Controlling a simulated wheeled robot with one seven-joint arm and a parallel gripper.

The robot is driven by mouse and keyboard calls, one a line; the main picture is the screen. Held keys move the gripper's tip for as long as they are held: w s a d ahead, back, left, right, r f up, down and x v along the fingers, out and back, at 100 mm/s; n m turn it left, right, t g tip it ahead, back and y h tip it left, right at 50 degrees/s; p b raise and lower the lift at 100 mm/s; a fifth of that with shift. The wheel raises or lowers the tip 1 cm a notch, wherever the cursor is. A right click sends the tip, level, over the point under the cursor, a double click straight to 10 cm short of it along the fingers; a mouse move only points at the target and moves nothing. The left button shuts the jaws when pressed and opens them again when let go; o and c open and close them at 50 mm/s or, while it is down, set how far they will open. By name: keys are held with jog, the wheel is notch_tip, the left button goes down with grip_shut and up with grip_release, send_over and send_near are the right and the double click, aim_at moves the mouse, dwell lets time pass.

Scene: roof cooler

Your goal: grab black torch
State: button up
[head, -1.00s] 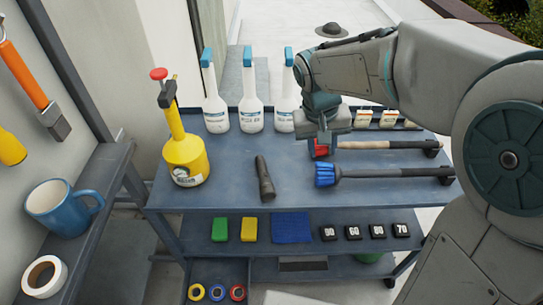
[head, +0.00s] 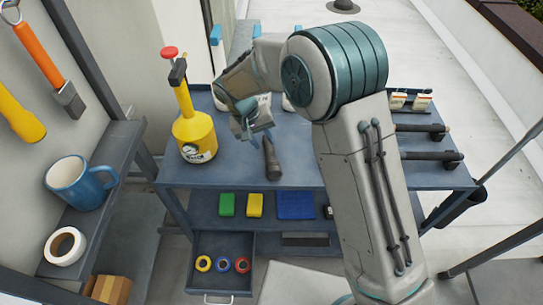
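The black torch (head: 272,161) lies on the top shelf of the blue-grey cart (head: 232,171), pointing roughly front to back. Its far end is near my gripper (head: 252,126), which is above the shelf just behind and to the left of the torch. The fingers are small and partly hidden by the wrist in the head view, so their opening cannot be made out. I cannot tell whether they touch the torch.
A yellow pump sprayer (head: 195,137) stands left of my gripper. White spray bottles behind are mostly hidden by my arm. Black tool handles (head: 430,156) lie at right. The lower shelf holds a green block (head: 227,205), a yellow block (head: 255,205) and a blue cloth (head: 296,205).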

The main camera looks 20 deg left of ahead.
aim_at(269, 153)
jog(key=shift+p+x, duration=0.8)
jog(key=shift+x, duration=2.7)
jog(key=shift+a, duration=0.1)
grip_shut()
